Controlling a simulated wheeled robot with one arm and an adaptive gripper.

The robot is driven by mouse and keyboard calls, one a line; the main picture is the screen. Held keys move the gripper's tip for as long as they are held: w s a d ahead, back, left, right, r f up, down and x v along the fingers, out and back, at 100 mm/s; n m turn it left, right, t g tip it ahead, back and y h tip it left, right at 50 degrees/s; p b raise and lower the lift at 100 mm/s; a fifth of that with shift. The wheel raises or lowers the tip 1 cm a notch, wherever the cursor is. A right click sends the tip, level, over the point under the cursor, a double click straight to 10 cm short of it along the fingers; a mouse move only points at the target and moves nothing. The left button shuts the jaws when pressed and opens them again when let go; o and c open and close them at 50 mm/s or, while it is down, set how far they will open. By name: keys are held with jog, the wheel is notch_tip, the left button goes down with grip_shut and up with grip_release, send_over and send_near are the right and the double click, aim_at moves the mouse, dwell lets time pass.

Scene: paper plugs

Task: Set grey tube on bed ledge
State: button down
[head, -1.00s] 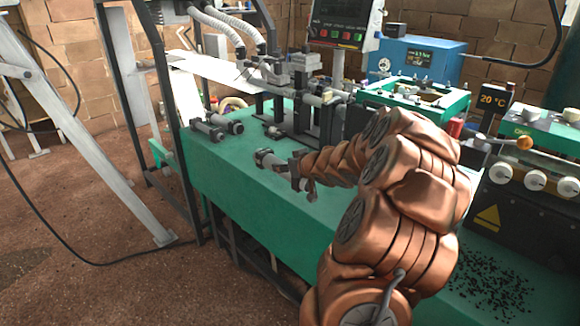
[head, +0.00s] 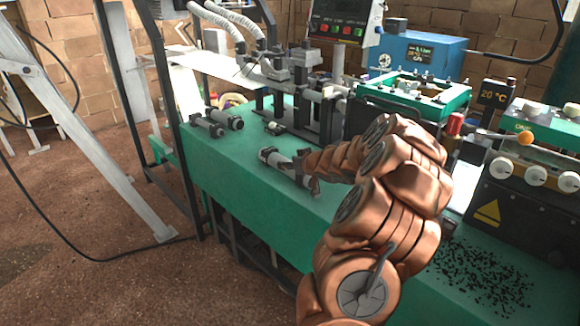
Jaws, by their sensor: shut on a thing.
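The grey tube (head: 278,163), with a dark ring at its end, is held by my gripper (head: 300,168) just above or on the green bed top; I cannot tell whether it touches. My gripper is shut on it, and my copper arm hides part of the hand and the bed to the right. The green bed (head: 232,178) is long, and its flat top runs along the front edge, which looks like the ledge.
Two similar grey tubes with dark ends (head: 207,125) lie at the bed's back left. A small dark fitting (head: 273,128) lies nearby. A dark clamp stand (head: 305,95) rises behind. Black granules (head: 480,275) cover the right end. The front left top is clear.

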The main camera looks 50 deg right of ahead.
jog(key=shift+f, duration=0.25)
jog(key=shift+c, duration=2.4)
grip_release()
jog(key=shift+r, duration=0.1)
jog(key=p+v, duration=0.1)
jog(key=v, duration=1.1)
jog(key=shift+p, duration=0.35)
